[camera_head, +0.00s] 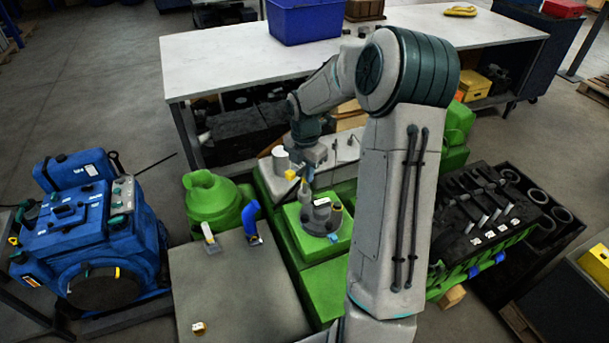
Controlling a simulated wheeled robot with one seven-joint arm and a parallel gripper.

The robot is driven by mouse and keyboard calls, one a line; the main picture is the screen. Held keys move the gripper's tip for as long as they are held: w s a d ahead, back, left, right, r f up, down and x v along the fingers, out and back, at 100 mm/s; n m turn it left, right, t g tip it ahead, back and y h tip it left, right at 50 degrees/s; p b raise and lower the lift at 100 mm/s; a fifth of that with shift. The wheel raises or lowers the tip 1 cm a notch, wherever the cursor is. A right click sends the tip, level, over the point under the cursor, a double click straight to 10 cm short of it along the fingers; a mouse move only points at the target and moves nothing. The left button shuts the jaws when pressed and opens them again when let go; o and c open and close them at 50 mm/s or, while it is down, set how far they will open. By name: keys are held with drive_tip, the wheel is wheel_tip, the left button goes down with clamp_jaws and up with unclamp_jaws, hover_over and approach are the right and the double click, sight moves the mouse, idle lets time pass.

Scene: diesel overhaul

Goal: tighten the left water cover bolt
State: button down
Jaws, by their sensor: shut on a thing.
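My gripper (303,177) hangs from my arm in the middle of the view, over the green engine (286,215). It is shut on a small tool (304,194) with a yellowish part, which points down. The tool is too small to make out well. Just below and to the right, a dark grey round fitting (321,217) with a light top sits on a green block (292,217) of the engine. The tool tip is close to this fitting; I cannot tell whether they touch. I cannot make out the water cover or its left bolt for sure. My arm hides part of the engine.
A grey workbench (215,62) with a blue bin (304,20) stands behind. A blue machine (90,230) stands at the left. A grey table (235,295) with small tools is in front. A dark engine block (490,215) lies at the right.

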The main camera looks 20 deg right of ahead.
drive_tip(key=s+a, duration=0.1)
drive_tip(key=s, duration=0.5)
drive_tip(key=shift+s+a, duration=0.2)
drive_tip(key=shift+s, duration=0.2)
